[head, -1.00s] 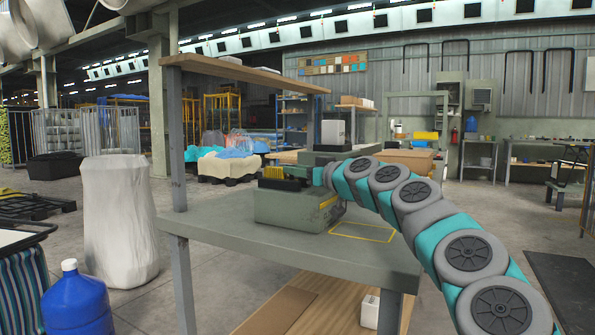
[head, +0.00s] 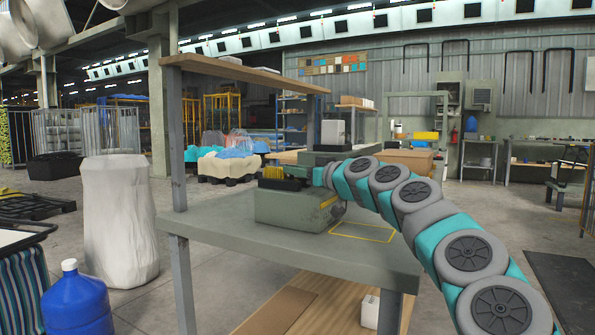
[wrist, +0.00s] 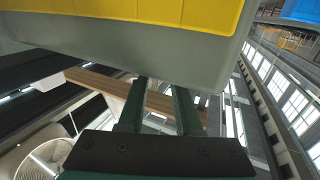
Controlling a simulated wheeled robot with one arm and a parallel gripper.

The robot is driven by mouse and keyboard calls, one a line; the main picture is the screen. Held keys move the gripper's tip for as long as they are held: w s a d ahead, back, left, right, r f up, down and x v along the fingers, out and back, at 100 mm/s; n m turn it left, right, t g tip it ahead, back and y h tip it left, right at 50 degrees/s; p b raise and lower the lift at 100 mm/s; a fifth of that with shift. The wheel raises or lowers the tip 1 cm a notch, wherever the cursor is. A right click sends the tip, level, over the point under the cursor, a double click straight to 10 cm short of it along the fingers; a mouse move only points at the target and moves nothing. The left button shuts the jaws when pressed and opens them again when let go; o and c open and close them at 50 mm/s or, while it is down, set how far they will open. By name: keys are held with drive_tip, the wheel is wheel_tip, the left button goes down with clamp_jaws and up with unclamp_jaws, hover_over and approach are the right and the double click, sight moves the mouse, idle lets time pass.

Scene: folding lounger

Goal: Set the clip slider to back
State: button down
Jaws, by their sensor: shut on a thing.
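The grey-green machine (head: 290,212) stands on the workbench, with a yellow ribbed part (head: 271,172) on top at its back left. My gripper (head: 289,182) is at the top of the machine, beside this yellow part. In the wrist view a grey body with a yellow face (wrist: 150,14) fills the top of the picture. The two dark green fingers of my gripper (wrist: 157,84) reach up to its lower edge. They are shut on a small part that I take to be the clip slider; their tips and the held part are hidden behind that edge.
The workbench (head: 300,255) has a yellow outlined rectangle (head: 362,231) to the right of the machine, with bare top around it. A wooden upper shelf (head: 240,70) overhangs the bench. A white sack (head: 118,220) and a blue jug (head: 75,300) stand at the left.

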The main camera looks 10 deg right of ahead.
idle(0.3)
drive_tip(key=s+d+b, duration=0.1)
drive_tip(key=d, duration=0.1)
drive_tip(key=s+d+b, duration=0.2)
drive_tip(key=shift+s+d+f, duration=0.15)
drive_tip(key=shift+s+d, duration=0.05)
drive_tip(key=shift+d, duration=0.2)
drive_tip(key=c, duration=0.6)
unclamp_jaws()
drive_tip(key=shift+s+d, duration=0.1)
drive_tip(key=v, duration=0.7)
drive_tip(key=shift+s, duration=0.35)
